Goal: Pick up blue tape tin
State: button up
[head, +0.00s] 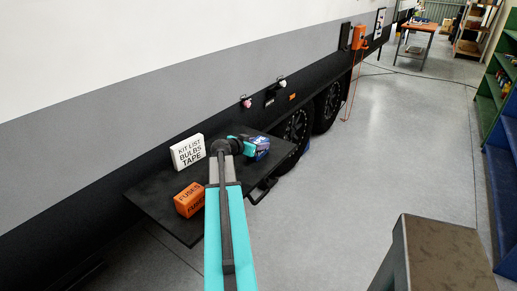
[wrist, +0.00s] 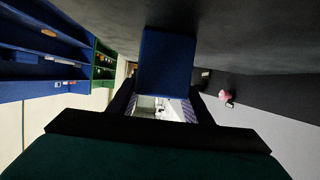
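The blue tape tin (head: 262,147) is at the far right part of the black shelf by the caravan's side, partly hidden by my gripper (head: 243,146). Its front shows blue with some red and white. In the wrist view, a plain blue face of the tin (wrist: 166,62) fills the space between and beyond the dark fingers of my gripper (wrist: 163,100). A finger lies close along each side of it. I cannot tell whether both fingers press on it, or whether the tin rests on the shelf.
On the black shelf (head: 150,203) stand a white "kit list bulbs tape" box (head: 187,151) and an orange fuses box (head: 189,200). The caravan wall rises behind. A green shelf unit (head: 488,105) stands at right. The floor between is clear.

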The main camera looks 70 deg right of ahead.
aim_at(258, 141)
jog(key=shift+c, duration=0.7)
jog(key=shift+r, duration=0.1)
jog(key=shift+r+b, duration=1.45)
jog(key=shift+r, duration=3.5)
